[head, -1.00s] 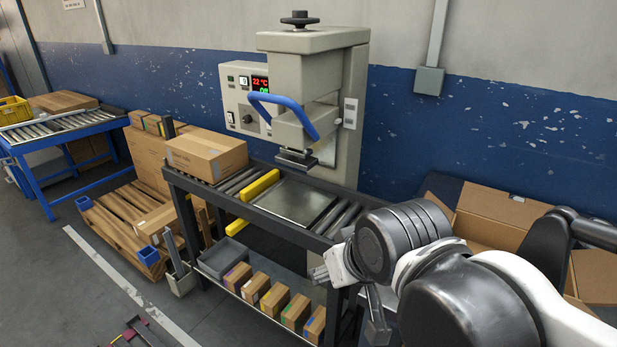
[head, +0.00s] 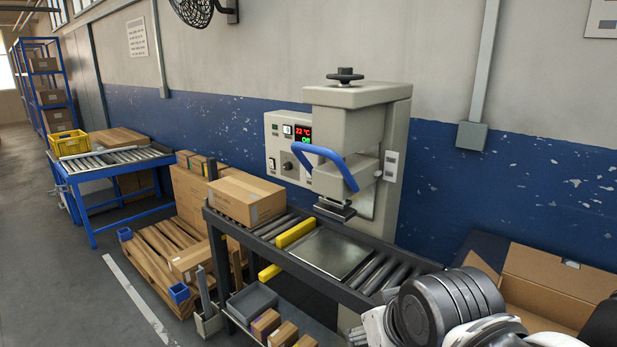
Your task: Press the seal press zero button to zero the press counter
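The seal press (head: 345,105) is a beige machine with a blue handle (head: 325,160) and a dark press head (head: 335,209) raised above a metal plate (head: 330,252). Its control panel (head: 287,148) faces front at the left, with a small white counter-like window (head: 288,131), a display (head: 303,134) reading 22 °C in red with green text below, a knob and small buttons. A small switch plate (head: 390,165) is on the right side. Which control is the zero button is too small to tell. My gripper (head: 356,336) is low at the bottom edge, right of the conveyor front, away from the panel; its fingers are unclear.
A roller conveyor (head: 375,274) with yellow guides (head: 295,233) runs under the press. A closed carton (head: 246,197) sits on its left end. Small boxes (head: 265,325) and a grey tray (head: 252,302) are below. An open carton (head: 545,285) stands at right. Space above the conveyor's right end is clear.

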